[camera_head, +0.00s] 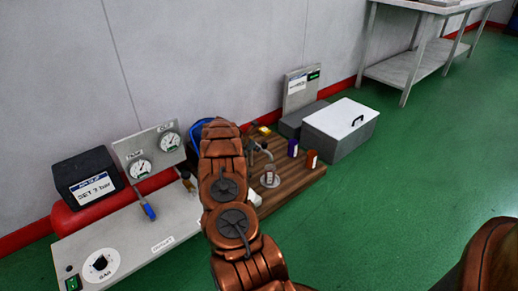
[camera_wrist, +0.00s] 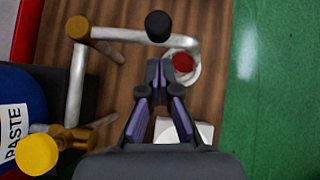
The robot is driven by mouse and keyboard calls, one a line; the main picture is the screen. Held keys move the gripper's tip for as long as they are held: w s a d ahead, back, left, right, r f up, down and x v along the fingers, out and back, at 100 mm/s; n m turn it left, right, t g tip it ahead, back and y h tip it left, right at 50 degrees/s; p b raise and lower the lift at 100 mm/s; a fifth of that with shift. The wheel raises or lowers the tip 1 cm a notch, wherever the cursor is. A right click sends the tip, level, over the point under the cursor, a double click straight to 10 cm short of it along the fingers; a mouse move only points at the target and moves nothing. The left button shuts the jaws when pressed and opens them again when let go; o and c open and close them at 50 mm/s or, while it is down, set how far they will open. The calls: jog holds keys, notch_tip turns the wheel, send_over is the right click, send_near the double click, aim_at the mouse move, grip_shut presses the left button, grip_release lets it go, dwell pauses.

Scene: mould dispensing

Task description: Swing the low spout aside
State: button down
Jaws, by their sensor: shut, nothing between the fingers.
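In the wrist view a silver spout pipe (camera_wrist: 122,35) runs right from a brass fitting (camera_wrist: 77,28), past a black knob (camera_wrist: 158,25), and bends down over a round pale cup with a red centre (camera_wrist: 183,62). Another pipe (camera_wrist: 75,90) runs down towards a brass fitting with a yellow knob (camera_wrist: 37,154). The spout also shows in the head view (camera_head: 264,151), right of my arm. My gripper (camera_wrist: 155,66) is shut and empty, its fingertips just below the pipe and left of the cup. I cannot tell whether they touch the spout. In the head view my arm hides the gripper.
A wooden board (camera_head: 296,183) lies under the spout. A blue PASTE container (camera_wrist: 15,112) stands at the left. A white box (camera_head: 341,120) and small jars (camera_head: 311,159) are to the right. The gauge bench (camera_head: 115,235) is left.

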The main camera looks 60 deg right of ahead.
jog(key=shift+d+b, duration=0.35)
jog(key=shift+d, duration=0.75)
jog(key=shift+s+d+r+p, duration=0.1)
jog(key=shift+p, duration=0.3)
